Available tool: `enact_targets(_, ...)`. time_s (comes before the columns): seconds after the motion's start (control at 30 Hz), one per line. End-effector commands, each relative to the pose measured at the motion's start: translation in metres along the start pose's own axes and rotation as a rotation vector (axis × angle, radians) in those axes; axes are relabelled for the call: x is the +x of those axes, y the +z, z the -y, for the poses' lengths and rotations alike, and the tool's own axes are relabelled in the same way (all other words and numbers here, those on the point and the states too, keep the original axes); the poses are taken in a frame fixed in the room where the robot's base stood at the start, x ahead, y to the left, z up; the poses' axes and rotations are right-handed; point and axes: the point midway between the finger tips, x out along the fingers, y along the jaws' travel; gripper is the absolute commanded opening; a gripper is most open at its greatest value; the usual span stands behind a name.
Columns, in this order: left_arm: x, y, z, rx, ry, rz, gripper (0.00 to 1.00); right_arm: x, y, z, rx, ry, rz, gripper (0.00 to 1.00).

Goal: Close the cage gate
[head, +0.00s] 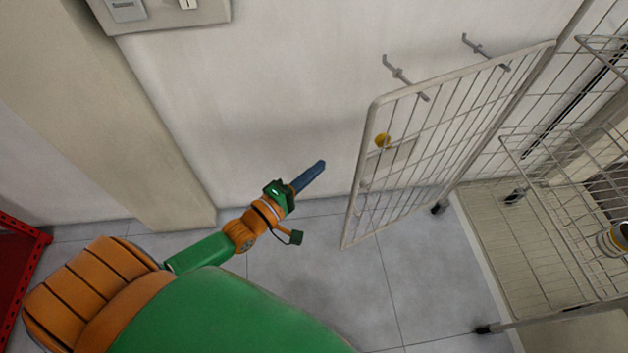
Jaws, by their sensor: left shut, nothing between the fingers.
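The cage gate (440,125) is a white wire panel with a rounded frame, and it stands swung open at the right of the middle. Its far side meets the wire cage (520,235) at the right. A small yellow round part (382,140) and a flat plate (391,158) sit near the gate's free edge. My left gripper (318,168) has blue fingers, is shut and empty, and points up and right. It is a short way left of the gate's free edge and appears apart from it. My right gripper is out of view.
A white wall (270,80) runs behind the gate, with hooks (398,72) showing by the gate's top. Grey floor tiles (330,285) are clear between my arm and the cage. A red frame (25,235) stands at the far left. A can (613,238) is in the cage.

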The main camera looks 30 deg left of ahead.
Motion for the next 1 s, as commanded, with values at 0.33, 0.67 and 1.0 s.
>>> enact_targets(0.33,0.077,0.000,0.002,0.004,0.001,-0.001,0.00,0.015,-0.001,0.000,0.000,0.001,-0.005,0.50)
enact_targets(0.67,0.062,0.036,0.000,0.003,-0.003,-0.001,0.00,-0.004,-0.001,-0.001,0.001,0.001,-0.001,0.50)
enact_targets(1.0,0.061,0.038,0.001,0.004,-0.004,-0.002,0.00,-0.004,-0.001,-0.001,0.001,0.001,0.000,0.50)
